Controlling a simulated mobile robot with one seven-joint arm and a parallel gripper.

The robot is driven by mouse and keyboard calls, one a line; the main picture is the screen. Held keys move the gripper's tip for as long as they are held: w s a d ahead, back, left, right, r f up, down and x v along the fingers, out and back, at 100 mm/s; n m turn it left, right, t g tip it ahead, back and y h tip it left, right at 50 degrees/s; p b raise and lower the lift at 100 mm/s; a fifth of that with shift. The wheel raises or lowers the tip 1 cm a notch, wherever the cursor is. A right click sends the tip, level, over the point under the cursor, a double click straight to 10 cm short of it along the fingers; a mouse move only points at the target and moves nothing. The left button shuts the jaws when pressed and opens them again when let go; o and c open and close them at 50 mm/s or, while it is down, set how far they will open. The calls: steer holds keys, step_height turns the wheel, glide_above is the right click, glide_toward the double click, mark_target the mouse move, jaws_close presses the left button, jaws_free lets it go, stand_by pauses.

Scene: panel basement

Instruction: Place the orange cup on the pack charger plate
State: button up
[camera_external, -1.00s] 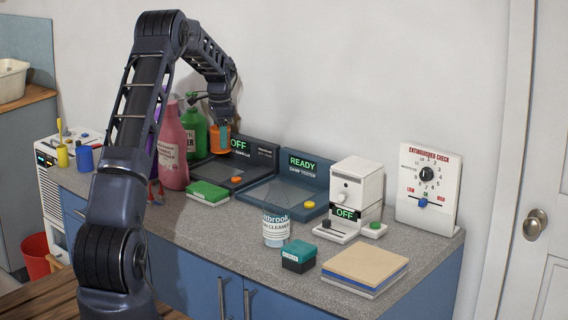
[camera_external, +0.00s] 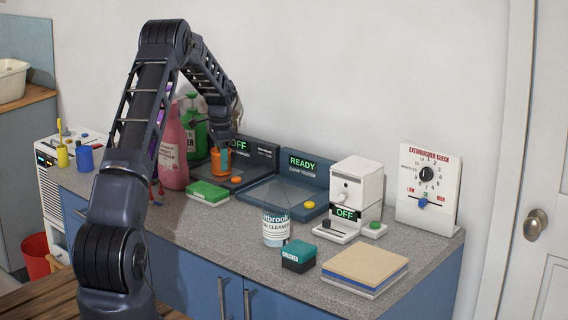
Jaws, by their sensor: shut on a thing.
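The orange cup (camera_external: 216,168) is at the end of my arm, low over the dark plate of the black device (camera_external: 258,157) whose display reads OFF. That device's small label is too small to read, so I cannot tell for sure that it is the pack charger. The cup looks upright. I cannot tell whether its bottom touches the plate.
The blue READY device (camera_external: 298,192) stands to the right. A green box (camera_external: 208,192) lies in front, and pink (camera_external: 172,160) and green (camera_external: 196,132) bottles stand to the left. A white tub (camera_external: 276,229) and teal box (camera_external: 298,257) are nearer the front edge.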

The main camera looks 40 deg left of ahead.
steer(key=shift+f, duration=0.1)
steer(key=o, duration=1)
steer(key=shift+o, duration=0.2)
step_height(320, 180, up, 12)
steer(key=shift+d+r, duration=0.1)
steer(key=shift+r, duration=0.1)
